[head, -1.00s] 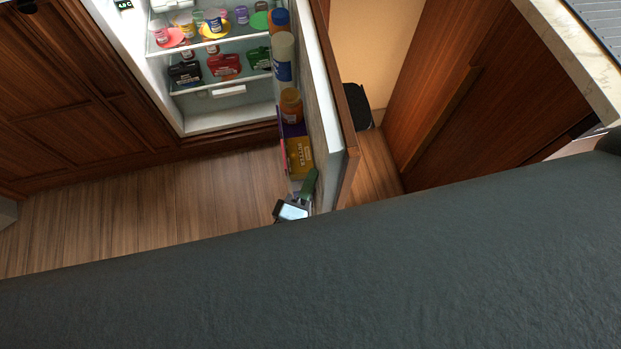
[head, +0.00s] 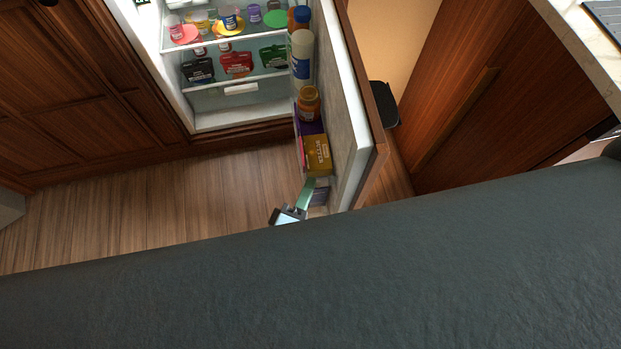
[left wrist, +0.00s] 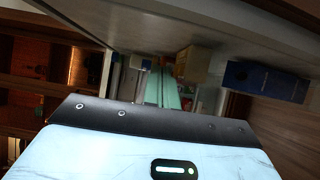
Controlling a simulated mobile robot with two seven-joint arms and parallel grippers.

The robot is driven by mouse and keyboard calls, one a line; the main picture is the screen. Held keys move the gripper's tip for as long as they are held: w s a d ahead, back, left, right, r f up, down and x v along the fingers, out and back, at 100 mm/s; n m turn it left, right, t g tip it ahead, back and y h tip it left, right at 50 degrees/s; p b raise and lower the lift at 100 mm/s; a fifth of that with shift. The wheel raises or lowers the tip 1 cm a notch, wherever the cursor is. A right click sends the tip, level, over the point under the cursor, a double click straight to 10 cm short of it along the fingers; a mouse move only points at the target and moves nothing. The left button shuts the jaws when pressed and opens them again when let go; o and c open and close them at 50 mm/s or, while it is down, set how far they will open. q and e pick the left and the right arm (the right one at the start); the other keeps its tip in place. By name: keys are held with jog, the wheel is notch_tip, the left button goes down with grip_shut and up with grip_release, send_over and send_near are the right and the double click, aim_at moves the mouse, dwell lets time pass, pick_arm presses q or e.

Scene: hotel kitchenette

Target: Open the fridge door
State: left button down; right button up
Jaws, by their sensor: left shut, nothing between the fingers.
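The fridge door (head: 352,100) stands wide open in the head view, swung out from the fridge (head: 228,119), whose lit shelves show. The door's inner shelves hold a bottle, a jar and boxes. My left gripper (head: 308,190) is by the inner side of the door near its lower outer end. Its fingers are shut with nothing between them; I cannot tell whether they touch the door. In the left wrist view the green fingers (left wrist: 162,90) lie together, close to the door's inside (left wrist: 215,30). My right gripper is not in view.
Wooden cabinets (head: 75,90) stand left of the fridge and a wooden cupboard (head: 490,100) stands to the right of the door. A black bin-like object (head: 383,104) is behind the door. Wood floor (head: 150,210) lies clear in front of the fridge.

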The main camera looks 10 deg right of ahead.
pick_arm(q)
jog(key=s+a, duration=0.2)
jog(key=s, duration=0.5)
jog(key=shift+s, duration=0.35)
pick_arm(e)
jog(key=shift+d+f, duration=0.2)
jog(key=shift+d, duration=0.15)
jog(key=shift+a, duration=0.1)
